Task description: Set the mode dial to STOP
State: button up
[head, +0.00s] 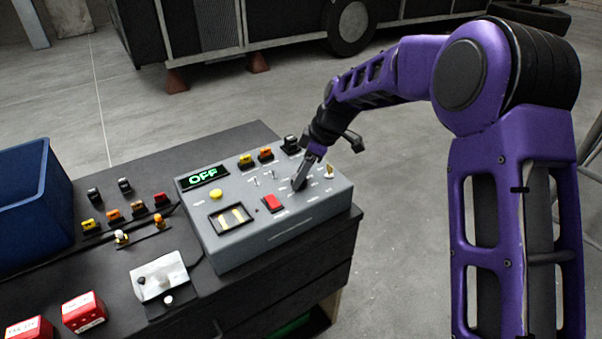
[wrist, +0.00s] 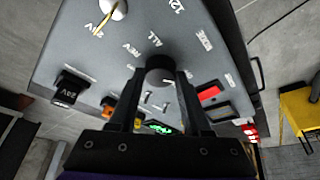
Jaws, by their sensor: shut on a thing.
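The grey control box (head: 230,240) stands on the dark bench, with a lit green display (head: 203,177) reading OFF. My gripper (head: 300,183) reaches down to the right part of its top face. In the wrist view my gripper (wrist: 160,78) has its two fingers closed on either side of a round dark knob, the mode dial (wrist: 158,65). Labels including REV and ALL are printed around it.
A red button (head: 273,203), a yellow button (head: 215,195) and a gauge window (head: 232,217) are beside the dial. Fuse-like blocks (head: 266,155) line the back edge. A voltage selector (wrist: 112,8) is close by. A blue bin (head: 40,205) stands left on the bench.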

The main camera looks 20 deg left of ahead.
grip_shut()
jog(key=shift+m, duration=0.4)
jog(key=m+t+b, duration=0.1)
jog(key=m+b, duration=0.1)
jog(key=m, duration=0.1)
jog(key=shift+s+t, duration=0.15)
jog(key=shift+t, duration=0.25)
jog(key=m, duration=0.2)
jog(key=m+t+h, duration=0.1)
jog(key=m, duration=0.2)
jog(key=shift+s+a+b, duration=0.15)
jog(key=shift+b, duration=0.2)
jog(key=m+t+h, duration=0.1)
jog(key=m, duration=0.4)
jog(key=shift+a+t+h, duration=0.15)
jog(key=shift+t+h, duration=0.25)
jog(key=shift+m+h, duration=0.55)
jog(key=shift+m, duration=1)
jog(key=shift+m+h, duration=0.55)
jog(key=shift+m, duration=1)
